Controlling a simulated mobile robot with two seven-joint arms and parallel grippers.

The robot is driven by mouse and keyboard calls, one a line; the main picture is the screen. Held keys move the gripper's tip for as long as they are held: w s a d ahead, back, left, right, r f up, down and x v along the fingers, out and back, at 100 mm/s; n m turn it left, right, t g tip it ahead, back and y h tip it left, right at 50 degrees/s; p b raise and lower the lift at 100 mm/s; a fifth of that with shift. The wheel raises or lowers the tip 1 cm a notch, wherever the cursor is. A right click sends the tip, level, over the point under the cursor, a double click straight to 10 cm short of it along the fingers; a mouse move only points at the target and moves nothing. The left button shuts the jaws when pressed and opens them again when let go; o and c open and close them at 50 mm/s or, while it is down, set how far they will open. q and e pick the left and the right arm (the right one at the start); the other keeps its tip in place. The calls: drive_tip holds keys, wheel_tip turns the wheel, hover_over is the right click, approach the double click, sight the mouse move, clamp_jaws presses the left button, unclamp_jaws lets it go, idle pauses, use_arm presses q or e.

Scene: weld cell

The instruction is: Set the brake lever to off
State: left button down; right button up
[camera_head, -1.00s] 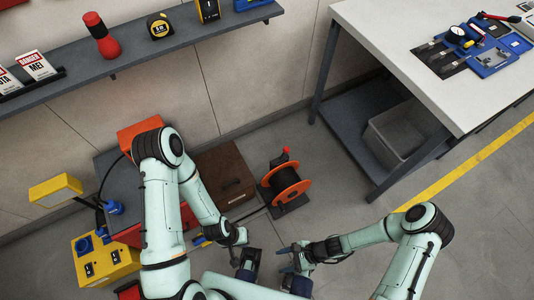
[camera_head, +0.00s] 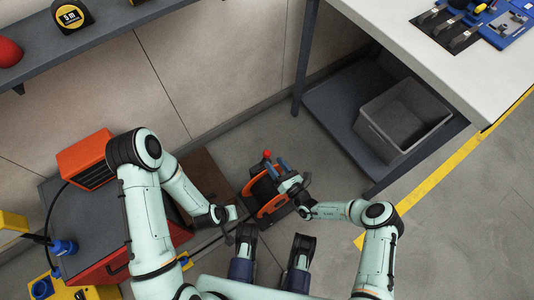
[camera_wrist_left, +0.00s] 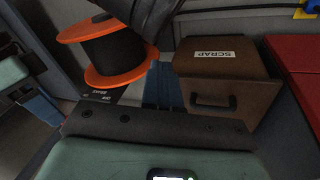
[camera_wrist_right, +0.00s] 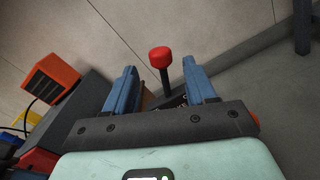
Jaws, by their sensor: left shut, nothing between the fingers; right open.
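The brake lever (camera_wrist_right: 161,62) is a black stem with a red knob, upright beside the cable reel; its red knob also shows in the head view (camera_head: 267,153). The reel (camera_wrist_left: 105,55) has orange flanges and dark cable, with a small lettered plate (camera_wrist_left: 100,96) at its foot. My right gripper (camera_head: 279,164) is open at the reel, close to the knob. In the right wrist view the lever appears between its blue fingers (camera_wrist_right: 160,80), with no clear contact. My left gripper (camera_wrist_left: 160,75) is shut and empty, between the reel and the scrap box. The lever's base is mostly hidden.
A brown box labelled SCRAP (camera_wrist_left: 222,70) stands beside the reel, next to a red and grey cabinet (camera_head: 95,235) with an orange unit (camera_head: 86,158) on it. A workbench (camera_head: 440,60) with a grey bin (camera_head: 405,118) underneath stands right. Floor right of the reel is clear.

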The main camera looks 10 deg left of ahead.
sight(267, 154)
drive_tip(key=b+x, duration=0.1)
drive_tip(key=x, duration=0.4)
drive_tip(key=shift+f, duration=0.1)
drive_tip(key=shift+b+x, duration=0.3)
drive_tip(key=shift+x, duration=0.45)
use_arm(q)
drive_tip(key=shift+g, duration=0.5)
drive_tip(key=s+f, duration=0.1)
drive_tip(key=s+a+f, duration=0.1)
drive_tip(key=f, duration=0.1)
drive_tip(key=shift+f, duration=0.2)
use_arm(e)
drive_tip(key=shift+c, duration=0.3)
clamp_jaws()
